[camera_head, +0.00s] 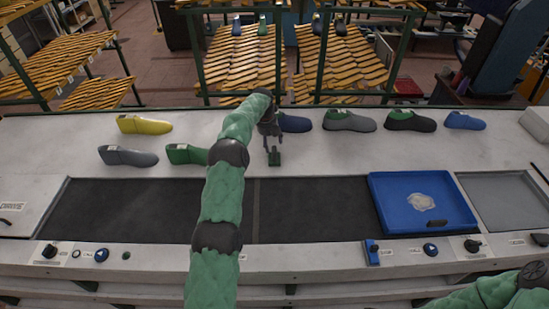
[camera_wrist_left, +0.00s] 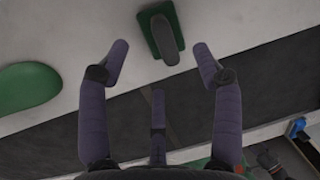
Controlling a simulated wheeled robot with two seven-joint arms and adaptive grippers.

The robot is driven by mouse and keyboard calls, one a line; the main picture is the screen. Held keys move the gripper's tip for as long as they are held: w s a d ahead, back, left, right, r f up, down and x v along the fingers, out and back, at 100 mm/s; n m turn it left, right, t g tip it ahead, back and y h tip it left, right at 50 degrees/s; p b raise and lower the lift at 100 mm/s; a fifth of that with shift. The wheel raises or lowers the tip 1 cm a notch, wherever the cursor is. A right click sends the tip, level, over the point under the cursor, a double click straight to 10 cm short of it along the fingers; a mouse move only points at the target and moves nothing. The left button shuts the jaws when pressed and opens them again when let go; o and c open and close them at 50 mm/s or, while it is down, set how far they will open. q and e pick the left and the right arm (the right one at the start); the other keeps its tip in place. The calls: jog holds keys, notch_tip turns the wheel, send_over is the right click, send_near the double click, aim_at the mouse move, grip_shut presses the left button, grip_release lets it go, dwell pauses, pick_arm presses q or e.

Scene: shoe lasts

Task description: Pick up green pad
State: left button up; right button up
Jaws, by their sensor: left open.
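The green pad (camera_head: 275,160) lies on the white worktop, just beyond the dark belt. In the left wrist view the pad (camera_wrist_left: 148,22) is a green rectangle with a dark grey grip-like block on top. My left gripper (camera_head: 271,143) hangs over the worktop at the pad, partly covering it in the head view. In the left wrist view its purple-grey fingers (camera_wrist_left: 162,58) are spread wide and empty, with the pad ahead of and between the tips. I see no contact. A green last (camera_wrist_left: 28,87) lies to the left there.
Yellow (camera_head: 145,125), grey (camera_head: 128,157) and green (camera_head: 187,154) lasts lie left of my arm. Several more lasts (camera_head: 350,121) line the back right. A blue tray (camera_head: 378,190) with a pale patch sits at the right end of the dark belt (camera_head: 120,210). The belt is otherwise bare.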

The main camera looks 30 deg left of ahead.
aim_at(274, 155)
pick_arm(q)
jog(key=f, duration=0.5)
jog(key=shift+w+d, duration=0.2)
jog(key=shift+w, duration=0.1)
grip_shut()
